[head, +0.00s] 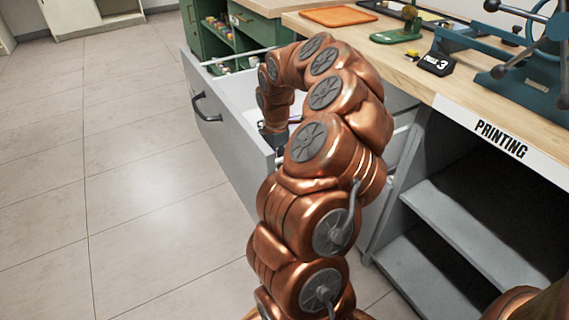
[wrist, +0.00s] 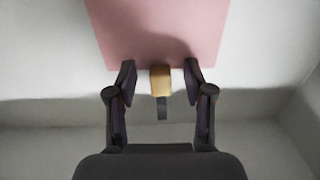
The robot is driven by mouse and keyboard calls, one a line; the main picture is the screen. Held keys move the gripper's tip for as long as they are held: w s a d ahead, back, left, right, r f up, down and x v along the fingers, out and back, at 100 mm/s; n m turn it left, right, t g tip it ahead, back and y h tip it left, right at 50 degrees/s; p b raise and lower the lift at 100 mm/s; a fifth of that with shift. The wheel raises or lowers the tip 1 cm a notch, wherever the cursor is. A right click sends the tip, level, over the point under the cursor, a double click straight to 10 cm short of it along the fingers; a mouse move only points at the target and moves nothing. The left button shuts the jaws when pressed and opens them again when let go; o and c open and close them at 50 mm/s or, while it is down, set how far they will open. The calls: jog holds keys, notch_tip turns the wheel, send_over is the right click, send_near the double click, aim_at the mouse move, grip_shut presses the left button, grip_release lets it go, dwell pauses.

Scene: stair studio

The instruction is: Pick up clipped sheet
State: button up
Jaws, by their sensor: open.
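The clipped sheet (wrist: 155,35) is a pink sheet lying on a pale surface at the top of the wrist view. A yellowish clip (wrist: 160,80) with a dark tail (wrist: 162,108) sits at its lower edge. My gripper (wrist: 160,78) is open, with one finger on each side of the clip and a gap on both sides. In the head view my arm reaches into the open grey drawer (head: 228,125).
Pale drawer walls (wrist: 150,135) rise around the sheet in the wrist view. A wooden bench (head: 440,75) with a "PRINTING" label (head: 501,139) stands at right, with open grey shelves (head: 440,240) below. A green cabinet (head: 240,35) is behind. The tiled floor (head: 130,210) at left is clear.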

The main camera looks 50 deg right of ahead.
jog(key=c, duration=0.9)
jog(key=shift+o, duration=0.2)
jog(key=shift+r, duration=0.1)
